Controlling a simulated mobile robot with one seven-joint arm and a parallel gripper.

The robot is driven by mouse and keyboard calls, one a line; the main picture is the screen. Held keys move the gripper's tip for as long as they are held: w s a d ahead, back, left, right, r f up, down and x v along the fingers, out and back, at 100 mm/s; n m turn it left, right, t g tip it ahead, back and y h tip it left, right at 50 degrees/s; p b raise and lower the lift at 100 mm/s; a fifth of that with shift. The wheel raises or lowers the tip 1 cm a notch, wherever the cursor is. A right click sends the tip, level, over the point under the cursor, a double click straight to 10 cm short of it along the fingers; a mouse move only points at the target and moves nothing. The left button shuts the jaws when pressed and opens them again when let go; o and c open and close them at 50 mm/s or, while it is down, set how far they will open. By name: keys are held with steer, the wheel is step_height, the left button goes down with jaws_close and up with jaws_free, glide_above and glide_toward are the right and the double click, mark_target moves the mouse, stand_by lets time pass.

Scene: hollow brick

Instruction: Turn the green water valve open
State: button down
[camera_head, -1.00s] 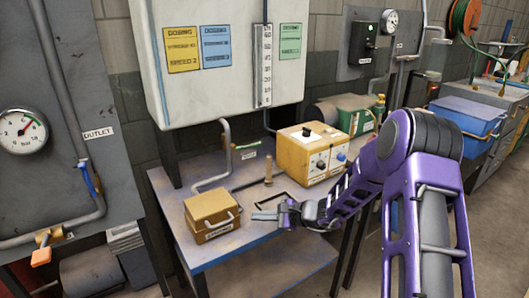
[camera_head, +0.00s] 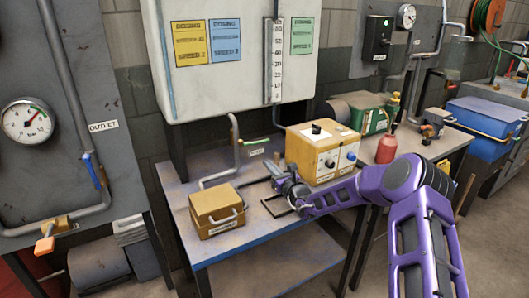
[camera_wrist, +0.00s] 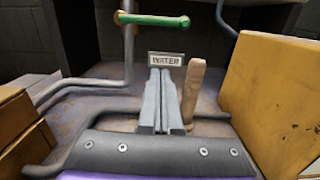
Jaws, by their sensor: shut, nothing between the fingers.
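The green water valve handle (camera_wrist: 152,19) shows at the top of the wrist view, lying roughly level across a grey pipe (camera_wrist: 129,60). Below it is a small label reading WATER (camera_wrist: 165,58). In the head view the green handle (camera_head: 257,141) sits at the back of the bench, under the white tank. My gripper (camera_wrist: 165,75) is shut and empty, its fingers pointing toward the label and valve, apart from the handle in the picture. In the head view my gripper (camera_head: 275,168) is over the bench, in front of the valve.
A wooden peg (camera_wrist: 194,90) stands just right of my fingers. A yellow control box (camera_head: 322,152) is to the right, and a brown-yellow box (camera_head: 217,210) to the left. A red bottle (camera_head: 386,149) stands further right. A black bar lies on the bench.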

mark_target(256, 142)
steer(key=shift+w+a+r, duration=0.35)
steer(key=shift+w+r, duration=0.2)
steer(key=shift+r, duration=0.15)
steer(key=shift+w+a+r, duration=0.4)
steer(key=shift+w+r, duration=0.2)
steer(key=shift+r, duration=0.1)
steer(key=shift+w+a+r, duration=0.35)
steer(key=shift+w+r, duration=0.2)
steer(key=shift+r, duration=0.15)
steer(key=shift+d+r, duration=0.1)
steer(key=shift+d, duration=0.1)
steer(key=shift+a+n, duration=0.2)
steer(key=shift+n, duration=0.1)
